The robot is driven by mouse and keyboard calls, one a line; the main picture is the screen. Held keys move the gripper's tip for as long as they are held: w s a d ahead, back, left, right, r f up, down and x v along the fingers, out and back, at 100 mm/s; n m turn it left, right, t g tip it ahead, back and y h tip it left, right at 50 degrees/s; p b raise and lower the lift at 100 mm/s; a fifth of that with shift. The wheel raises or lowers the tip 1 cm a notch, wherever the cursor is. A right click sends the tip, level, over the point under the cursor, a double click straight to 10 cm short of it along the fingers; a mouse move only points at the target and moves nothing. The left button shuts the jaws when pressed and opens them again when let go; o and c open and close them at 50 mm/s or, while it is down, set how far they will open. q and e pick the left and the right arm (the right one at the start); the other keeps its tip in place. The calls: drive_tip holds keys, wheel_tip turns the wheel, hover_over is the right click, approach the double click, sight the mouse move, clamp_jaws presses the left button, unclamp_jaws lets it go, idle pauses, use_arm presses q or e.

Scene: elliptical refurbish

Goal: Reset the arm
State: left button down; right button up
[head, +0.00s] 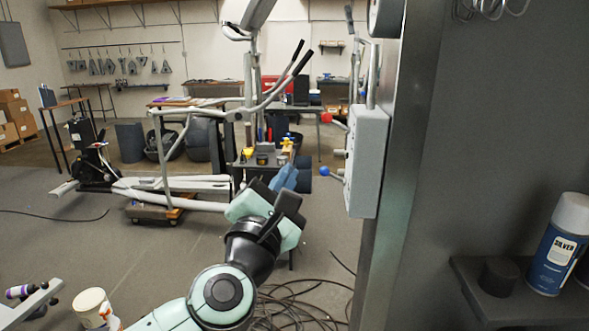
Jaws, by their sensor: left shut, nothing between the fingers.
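My left arm reaches up from the bottom of the head view. Its mint-green and black left gripper (287,186) is raised in the middle of the picture, in front of the elliptical machine. The fingers are together and hold nothing. They point away from me, so the tips are partly hidden by the gripper body. My right arm and gripper do not show.
A grey control box (367,160) with red and blue knobs is on the metal post (405,150) close right of the gripper. A spray can (560,243) stands on a dark shelf (485,285) at right. An elliptical machine (250,90) stands behind. Cables (305,305) lie on the floor.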

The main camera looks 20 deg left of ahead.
use_arm(q)
drive_tip(key=shift+s+f, duration=0.15)
drive_tip(key=shift+s, duration=0.55)
